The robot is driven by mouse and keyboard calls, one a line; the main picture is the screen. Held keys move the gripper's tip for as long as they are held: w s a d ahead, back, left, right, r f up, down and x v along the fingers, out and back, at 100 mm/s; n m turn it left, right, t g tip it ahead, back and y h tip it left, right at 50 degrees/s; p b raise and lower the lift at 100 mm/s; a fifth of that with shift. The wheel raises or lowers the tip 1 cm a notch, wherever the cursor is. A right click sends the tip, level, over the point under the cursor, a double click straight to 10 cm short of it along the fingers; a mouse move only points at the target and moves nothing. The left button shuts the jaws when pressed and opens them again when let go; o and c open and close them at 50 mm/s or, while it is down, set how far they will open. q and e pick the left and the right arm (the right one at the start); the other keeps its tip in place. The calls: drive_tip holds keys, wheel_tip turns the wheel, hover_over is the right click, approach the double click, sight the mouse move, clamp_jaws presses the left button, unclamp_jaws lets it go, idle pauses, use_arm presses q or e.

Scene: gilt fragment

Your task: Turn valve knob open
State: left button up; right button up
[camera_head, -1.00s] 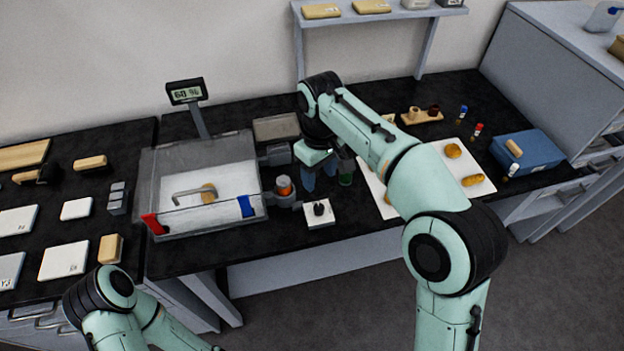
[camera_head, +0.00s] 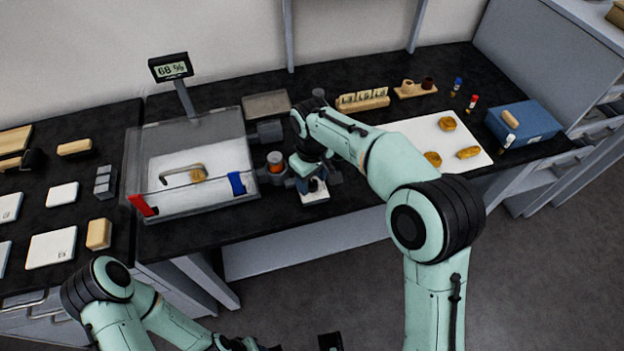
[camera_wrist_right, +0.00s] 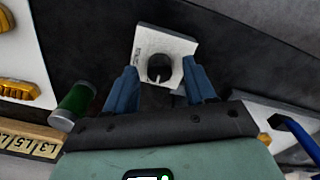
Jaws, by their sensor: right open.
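The valve knob (camera_wrist_right: 160,67) is black and round with a pale pointer line, on a small white plate (camera_wrist_right: 148,38). In the head view the plate (camera_head: 315,196) stands at the bench's front edge, and my right gripper hides most of it. My right gripper (camera_wrist_right: 159,72) is open, its two blue fingers on either side of the knob in the wrist picture. They look apart from it; the height gap is unclear. In the head view my right gripper (camera_head: 313,183) is over the plate. My left arm shows at the bottom left; its dark gripper (camera_head: 285,346) is partly cut off.
A clear box (camera_head: 200,160) with red and blue clips stands left of the knob, with an orange-topped jar (camera_head: 276,162) between. A green jar (camera_wrist_right: 75,102) is close to my right gripper. A white board (camera_head: 410,130) with golden pieces lies right.

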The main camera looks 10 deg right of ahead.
drive_tip(key=shift+f, duration=0.15)
clamp_jaws()
